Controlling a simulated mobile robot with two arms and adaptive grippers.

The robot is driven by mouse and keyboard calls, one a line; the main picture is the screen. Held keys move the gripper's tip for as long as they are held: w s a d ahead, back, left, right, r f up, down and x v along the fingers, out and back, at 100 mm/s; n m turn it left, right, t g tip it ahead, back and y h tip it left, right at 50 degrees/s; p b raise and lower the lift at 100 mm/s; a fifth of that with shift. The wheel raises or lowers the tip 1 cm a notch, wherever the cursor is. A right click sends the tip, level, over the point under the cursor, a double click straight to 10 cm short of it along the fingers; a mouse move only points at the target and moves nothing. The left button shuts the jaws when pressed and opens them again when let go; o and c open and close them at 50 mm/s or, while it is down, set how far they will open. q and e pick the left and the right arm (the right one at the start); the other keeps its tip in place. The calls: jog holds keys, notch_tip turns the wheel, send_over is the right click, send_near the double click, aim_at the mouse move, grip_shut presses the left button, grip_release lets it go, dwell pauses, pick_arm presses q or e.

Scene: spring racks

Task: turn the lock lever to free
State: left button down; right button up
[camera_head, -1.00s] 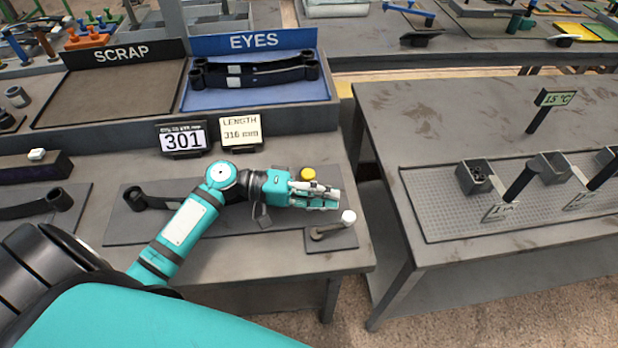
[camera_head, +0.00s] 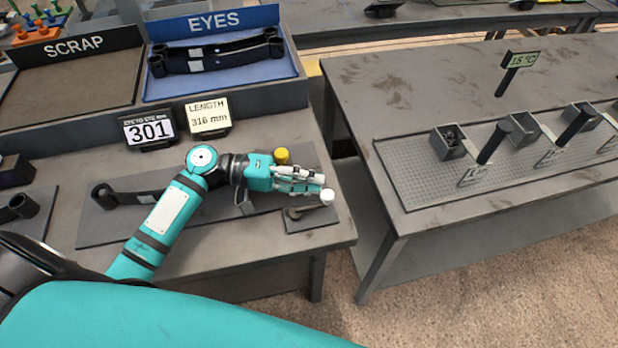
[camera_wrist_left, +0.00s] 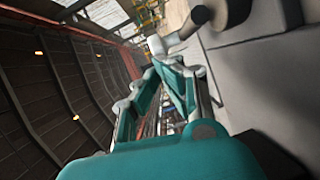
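The lock lever (camera_head: 301,212) is a dark arm with a white knob (camera_head: 327,196) at its end, on a small dark plate at the front right corner of the bench. My left gripper (camera_head: 322,181) is just above and behind the knob, its fingers pointing right. Its fingers look closed together with nothing between them. In the left wrist view the white knob (camera_wrist_left: 157,45) shows just beyond the fingertips (camera_wrist_left: 158,68); I cannot tell whether they touch. My right gripper is not in view.
A yellow button (camera_head: 281,155) stands right behind my left gripper. A dark spring leaf (camera_head: 120,194) lies on a mat beneath my arm. Signs reading 301 (camera_head: 149,130) and 316 mm (camera_head: 208,117) stand behind. A gap separates the bench from the right table (camera_head: 400,100).

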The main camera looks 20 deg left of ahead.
pick_arm(q)
jog(key=shift+s+d, duration=0.1)
jog(key=shift+s, duration=0.1)
jog(key=shift+a, duration=0.2)
jog(key=v, duration=1.1)
jog(key=shift+a+r, duration=0.1)
jog(key=shift+a, duration=0.3)
jog(key=shift+w, duration=0.1)
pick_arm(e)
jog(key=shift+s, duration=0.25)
